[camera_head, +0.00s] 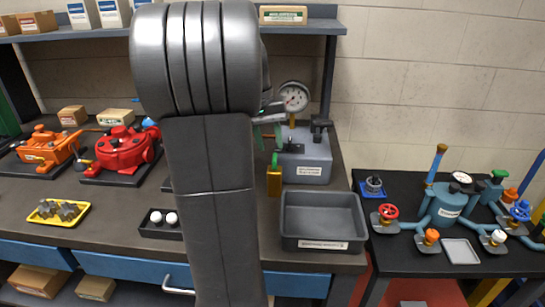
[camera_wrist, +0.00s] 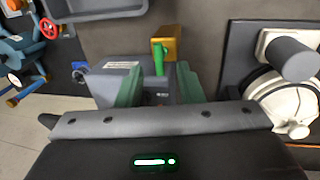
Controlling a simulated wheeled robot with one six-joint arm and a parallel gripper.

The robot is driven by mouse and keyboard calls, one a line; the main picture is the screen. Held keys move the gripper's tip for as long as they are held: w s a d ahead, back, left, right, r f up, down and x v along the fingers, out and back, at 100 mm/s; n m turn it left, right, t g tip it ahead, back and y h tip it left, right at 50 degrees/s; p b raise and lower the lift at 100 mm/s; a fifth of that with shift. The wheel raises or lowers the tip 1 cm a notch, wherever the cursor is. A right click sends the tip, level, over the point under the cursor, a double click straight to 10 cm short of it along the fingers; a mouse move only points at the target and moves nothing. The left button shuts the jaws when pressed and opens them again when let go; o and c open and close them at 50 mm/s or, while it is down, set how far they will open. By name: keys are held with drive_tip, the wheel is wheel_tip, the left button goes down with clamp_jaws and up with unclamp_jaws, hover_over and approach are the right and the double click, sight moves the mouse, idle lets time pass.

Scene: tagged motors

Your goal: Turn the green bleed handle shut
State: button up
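The green bleed handle (camera_wrist: 159,62) is a short green lever on a brass-yellow block (camera_wrist: 168,42) in the wrist view. In the head view the handle (camera_head: 275,160) stands above the block (camera_head: 274,183), beside a grey labelled box (camera_head: 306,160). My gripper (camera_wrist: 159,70) has two green fingers set well apart, one on each side of the handle in the wrist view. I cannot tell whether either finger touches it. In the head view my gripper (camera_head: 266,126) is partly hidden behind my arm.
A round gauge (camera_head: 293,96) stands behind the grey box. An empty grey tray (camera_head: 323,220) lies in front of it. A red pump (camera_head: 122,150) and an orange unit (camera_head: 47,148) sit left. A side table at right holds a blue valve assembly (camera_head: 447,203).

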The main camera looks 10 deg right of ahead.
sight(274, 158)
drive_tip(key=f, duration=0.3)
drive_tip(key=d+f, duration=0.1)
drive_tip(key=shift+s+f, duration=0.15)
drive_tip(key=shift+f, duration=0.25)
clamp_jaws()
